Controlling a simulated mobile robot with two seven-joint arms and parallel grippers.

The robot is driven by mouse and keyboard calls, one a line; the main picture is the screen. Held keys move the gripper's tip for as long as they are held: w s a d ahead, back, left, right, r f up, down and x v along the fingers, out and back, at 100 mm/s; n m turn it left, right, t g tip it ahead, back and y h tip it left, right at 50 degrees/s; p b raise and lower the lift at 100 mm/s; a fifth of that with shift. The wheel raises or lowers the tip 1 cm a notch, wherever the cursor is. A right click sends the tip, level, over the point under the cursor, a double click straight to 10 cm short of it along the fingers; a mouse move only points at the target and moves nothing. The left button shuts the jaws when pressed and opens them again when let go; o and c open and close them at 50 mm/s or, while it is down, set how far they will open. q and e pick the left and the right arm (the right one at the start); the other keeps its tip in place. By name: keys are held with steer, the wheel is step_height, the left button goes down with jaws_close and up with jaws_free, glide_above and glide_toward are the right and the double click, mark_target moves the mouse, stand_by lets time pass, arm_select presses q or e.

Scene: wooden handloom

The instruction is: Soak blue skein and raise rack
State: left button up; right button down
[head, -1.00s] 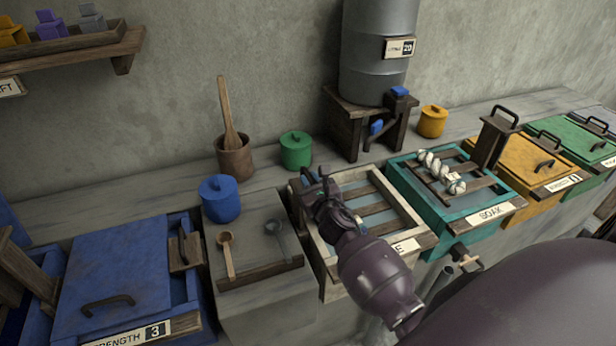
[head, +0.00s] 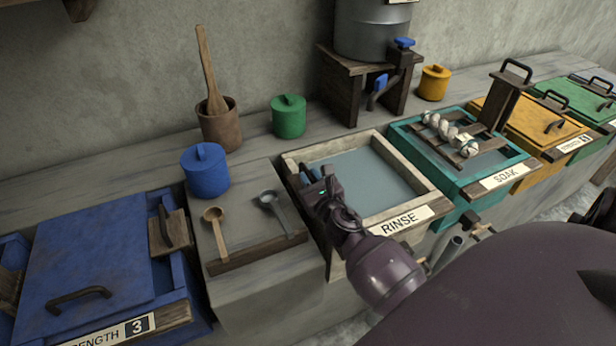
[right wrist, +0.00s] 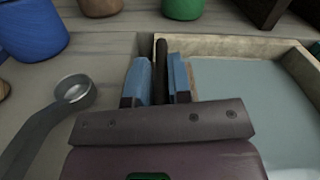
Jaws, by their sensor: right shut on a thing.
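A pale twisted skein (head: 449,132) lies on the wooden slats of a raised rack (head: 484,145) in the teal SOAK vat (head: 429,160). No blue skein shows. My right gripper (head: 312,177) is at the left rim of the RINSE vat (head: 418,185). In the right wrist view its blue fingers (right wrist: 161,85) are shut on a dark upright handle (right wrist: 161,55) at that rim. The RINSE vat shows grey-blue liquid (head: 365,178) with no slats above it. My left gripper is out of view.
A ladle (head: 213,220) and a grey scoop (head: 275,205) lie on a board left of the RINSE vat. A blue-lidded vat (head: 90,255) stands further left. Blue (head: 205,173), green (head: 289,118) and yellow (head: 433,84) jars stand behind. A barrel stand (head: 340,75) is at the back.

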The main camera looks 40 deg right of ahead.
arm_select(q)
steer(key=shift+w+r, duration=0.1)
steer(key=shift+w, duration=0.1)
arm_select(e)
steer(key=shift+s+d+f, duration=0.15)
steer(key=shift+d+f, duration=0.05)
steer(key=shift+f, duration=0.2)
steer(key=c, duration=1.4)
jaws_free()
steer(key=shift+o, duration=1.4)
steer(key=shift+d, duration=0.1)
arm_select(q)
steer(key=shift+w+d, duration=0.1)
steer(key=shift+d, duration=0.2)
arm_select(e)
steer(key=shift+r, duration=0.1)
